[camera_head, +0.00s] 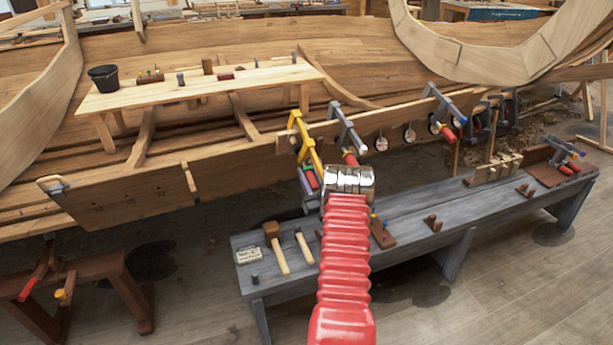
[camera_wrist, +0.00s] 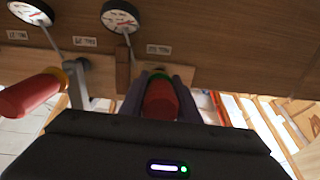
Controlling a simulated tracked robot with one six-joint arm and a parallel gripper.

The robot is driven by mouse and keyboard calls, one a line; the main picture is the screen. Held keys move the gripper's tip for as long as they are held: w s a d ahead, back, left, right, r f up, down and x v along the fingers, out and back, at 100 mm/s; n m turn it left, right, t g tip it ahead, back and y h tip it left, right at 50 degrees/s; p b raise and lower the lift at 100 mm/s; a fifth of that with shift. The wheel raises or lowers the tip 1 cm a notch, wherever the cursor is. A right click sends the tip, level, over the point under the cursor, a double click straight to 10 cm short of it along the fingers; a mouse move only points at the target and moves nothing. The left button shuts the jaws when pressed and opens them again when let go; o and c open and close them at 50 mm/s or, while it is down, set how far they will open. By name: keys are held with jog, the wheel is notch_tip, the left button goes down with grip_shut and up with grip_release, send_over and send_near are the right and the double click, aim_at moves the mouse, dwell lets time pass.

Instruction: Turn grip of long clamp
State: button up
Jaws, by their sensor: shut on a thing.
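A yellow clamp (camera_head: 307,143), the longest-looking one, hangs on the edge of the hull plank (camera_head: 240,167). My gripper (camera_head: 310,186) is below it, partly hidden by my wrist. In the wrist view my gripper (camera_wrist: 160,97) has its two dark fingers on either side of a red grip (camera_wrist: 161,101) and is shut on it. A green collar (camera_wrist: 159,75) shows at the grip's far end. The grip's link to the yellow clamp is not clear from these views.
A grey clamp (camera_head: 346,128) with its own red grip (camera_wrist: 28,95) is close beside my gripper. Round dials (camera_wrist: 120,17) are on the plank. A grey bench (camera_head: 405,240) with mallets (camera_head: 276,248) stands below.

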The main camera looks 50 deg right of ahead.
jog(key=shift+a+f, duration=0.1)
jog(key=o, duration=1)
jog(key=shift+o, duration=0.2)
jog(key=v, duration=1.3)
jog(key=shift+s, duration=0.35)
jog(key=shift+f, duration=0.15)
